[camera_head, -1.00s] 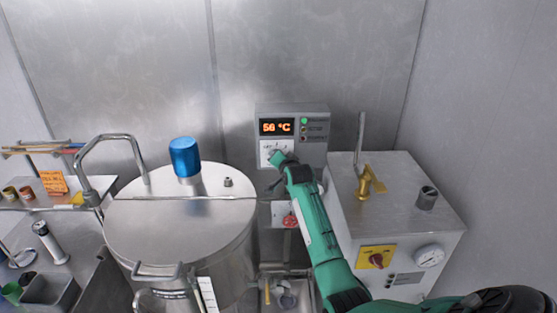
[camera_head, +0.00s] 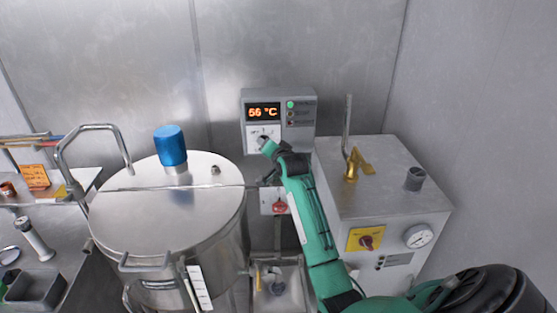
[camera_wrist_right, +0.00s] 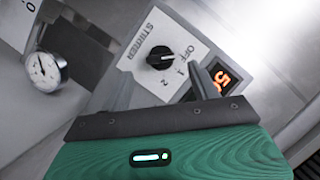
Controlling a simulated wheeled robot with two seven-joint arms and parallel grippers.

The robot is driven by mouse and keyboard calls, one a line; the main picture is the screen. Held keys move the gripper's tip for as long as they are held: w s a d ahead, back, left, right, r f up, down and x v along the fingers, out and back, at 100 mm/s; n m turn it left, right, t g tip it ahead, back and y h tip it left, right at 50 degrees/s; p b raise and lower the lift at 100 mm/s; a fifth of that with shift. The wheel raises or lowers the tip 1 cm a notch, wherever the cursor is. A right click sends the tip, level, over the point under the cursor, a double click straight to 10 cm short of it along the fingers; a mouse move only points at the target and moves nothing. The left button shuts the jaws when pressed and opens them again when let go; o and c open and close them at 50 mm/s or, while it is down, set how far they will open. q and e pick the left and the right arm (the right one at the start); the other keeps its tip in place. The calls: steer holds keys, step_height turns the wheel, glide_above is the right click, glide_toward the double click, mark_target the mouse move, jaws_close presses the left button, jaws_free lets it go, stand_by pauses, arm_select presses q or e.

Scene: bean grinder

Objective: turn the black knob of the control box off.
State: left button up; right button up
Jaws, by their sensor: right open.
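The control box (camera_head: 300,105) is a grey box on the back wall with an orange display and a white STIRRER panel. The black knob (camera_wrist_right: 160,57) sits on that panel in the right wrist view, beside the marks OFF, 1 and 2. A small white mark shows on its right side; which mark it points to is hard to tell. My right gripper (camera_head: 266,145) is at the panel in the head view and covers the knob there. In the right wrist view its open jaws (camera_wrist_right: 160,78) face the knob, with one dark finger between the panel and the display. My left gripper is not in view.
A large steel kettle (camera_head: 150,215) with a blue motor cap (camera_head: 170,146) stands left of my right arm. A steel cabinet (camera_head: 390,190) with a yellow-backed red switch (camera_head: 366,240) and a gauge (camera_head: 418,236) stands close on the right. A small red knob (camera_head: 280,207) is below the box.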

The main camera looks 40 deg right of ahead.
steer(key=b+v, duration=0.2)
steer(key=v, duration=0.6)
steer(key=shift+s+b, duration=0.25)
steer(key=shift+b, duration=0.1)
steer(key=shift+a+f, duration=0.1)
steer(key=shift+a, duration=0.05)
